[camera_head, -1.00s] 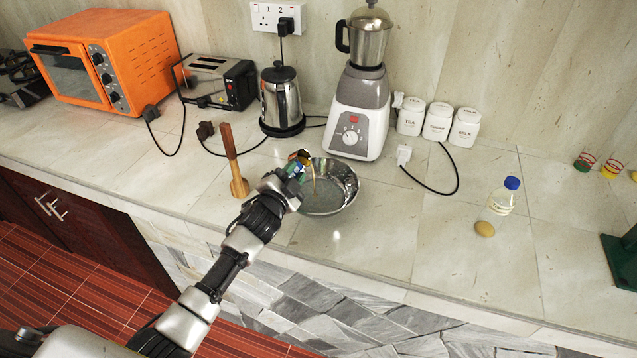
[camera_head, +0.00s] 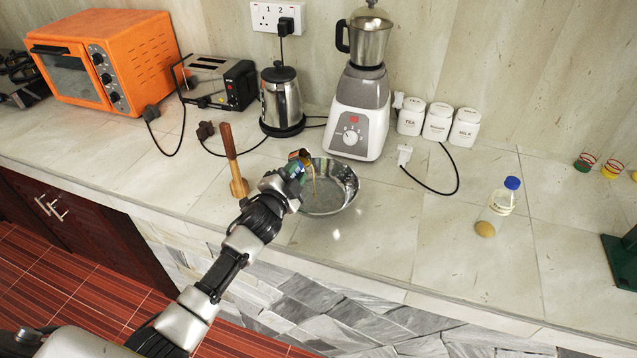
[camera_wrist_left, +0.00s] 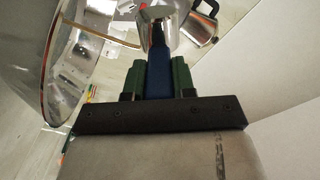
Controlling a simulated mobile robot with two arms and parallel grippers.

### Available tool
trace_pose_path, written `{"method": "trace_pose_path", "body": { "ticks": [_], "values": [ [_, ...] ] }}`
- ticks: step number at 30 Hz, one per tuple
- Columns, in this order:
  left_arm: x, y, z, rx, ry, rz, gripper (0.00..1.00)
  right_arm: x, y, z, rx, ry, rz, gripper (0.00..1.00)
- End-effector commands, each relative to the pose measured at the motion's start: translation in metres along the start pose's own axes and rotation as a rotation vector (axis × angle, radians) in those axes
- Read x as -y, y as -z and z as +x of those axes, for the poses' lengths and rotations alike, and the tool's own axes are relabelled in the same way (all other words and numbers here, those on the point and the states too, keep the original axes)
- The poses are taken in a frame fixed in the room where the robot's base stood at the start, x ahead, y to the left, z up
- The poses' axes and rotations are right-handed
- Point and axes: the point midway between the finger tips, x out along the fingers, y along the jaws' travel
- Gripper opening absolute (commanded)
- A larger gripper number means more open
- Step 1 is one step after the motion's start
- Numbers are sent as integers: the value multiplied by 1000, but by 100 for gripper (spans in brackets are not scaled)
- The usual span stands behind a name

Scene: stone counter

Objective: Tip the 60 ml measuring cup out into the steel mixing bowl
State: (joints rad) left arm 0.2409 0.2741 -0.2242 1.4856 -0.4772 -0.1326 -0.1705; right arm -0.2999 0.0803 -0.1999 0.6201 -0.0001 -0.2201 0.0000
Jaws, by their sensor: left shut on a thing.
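The steel mixing bowl (camera_head: 345,180) stands upright on the counter near its front edge; it also shows at the left of the left wrist view (camera_wrist_left: 92,55). My left gripper (camera_head: 293,172) is above the bowl's left side. In the left wrist view its green fingers (camera_wrist_left: 157,78) are shut on the blue handle of the measuring cup (camera_wrist_left: 160,28), a shiny metal cup. The cup (camera_head: 301,155) is tilted over the bowl, and a thin amber stream (camera_head: 314,178) runs from it down into the bowl. How much is left inside is hidden. My right gripper is not in view.
The blender (camera_head: 358,115) and kettle (camera_head: 282,100) are behind the bowl. A bottle with a blue cap (camera_head: 503,198) and a brown egg-like object (camera_head: 485,229) are at the right. The counter between is clear.

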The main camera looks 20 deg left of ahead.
Motion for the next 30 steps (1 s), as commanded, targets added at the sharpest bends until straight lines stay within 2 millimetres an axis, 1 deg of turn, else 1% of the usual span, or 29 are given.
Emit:
{"method": "trace_pose_path", "body": {
  "ticks": [30],
  "values": [
    [0, 3, 0, 0, 1, 113, 0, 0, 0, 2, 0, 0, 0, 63]
  ]
}}
